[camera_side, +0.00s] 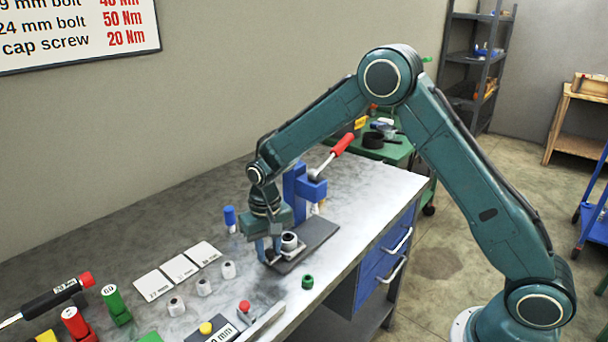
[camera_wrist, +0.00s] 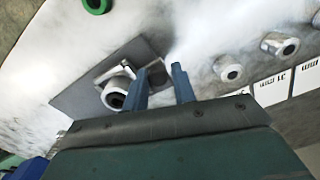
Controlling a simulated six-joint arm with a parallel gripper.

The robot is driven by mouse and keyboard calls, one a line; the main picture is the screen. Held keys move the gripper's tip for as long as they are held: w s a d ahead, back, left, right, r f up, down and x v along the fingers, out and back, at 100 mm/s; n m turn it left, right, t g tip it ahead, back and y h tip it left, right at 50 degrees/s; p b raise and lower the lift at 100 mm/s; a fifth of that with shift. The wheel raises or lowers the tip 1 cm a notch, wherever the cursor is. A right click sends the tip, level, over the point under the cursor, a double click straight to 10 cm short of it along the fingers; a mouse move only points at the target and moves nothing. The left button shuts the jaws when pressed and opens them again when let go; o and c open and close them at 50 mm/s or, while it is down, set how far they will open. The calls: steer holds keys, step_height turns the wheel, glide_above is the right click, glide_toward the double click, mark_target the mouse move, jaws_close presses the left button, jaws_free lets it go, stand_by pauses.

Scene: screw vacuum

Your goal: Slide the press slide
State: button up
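The press has a blue column (camera_side: 294,184), a blue head and a lever with a red grip (camera_side: 343,144). Its dark grey base plate (camera_side: 318,234) also shows in the wrist view (camera_wrist: 82,96). The press slide is a light metal piece on the plate, carrying a whitish ring-shaped part (camera_side: 289,241), seen in the wrist view too (camera_wrist: 114,94). My gripper (camera_side: 269,254) is low at the plate's near-left end, beside the slide. Its blue fingers (camera_wrist: 160,70) are apart, with a dark piece at the slide's end seen between them. Contact with it cannot be told.
Several whitish sockets (camera_side: 203,287) and label cards (camera_side: 180,267) lie left of the press. A blue-capped part (camera_side: 230,217) stands behind my gripper. Coloured tools crowd the table's left front.

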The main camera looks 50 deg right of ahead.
steer(key=o, duration=0.3)
steer(key=shift+a, duration=0.25)
steer(key=shift+d, duration=0.1)
steer(key=shift+r, duration=0.2)
step_height(320, 180, up, 14)
steer(key=shift+f, duration=0.25)
steer(key=shift+s+r, duration=0.1)
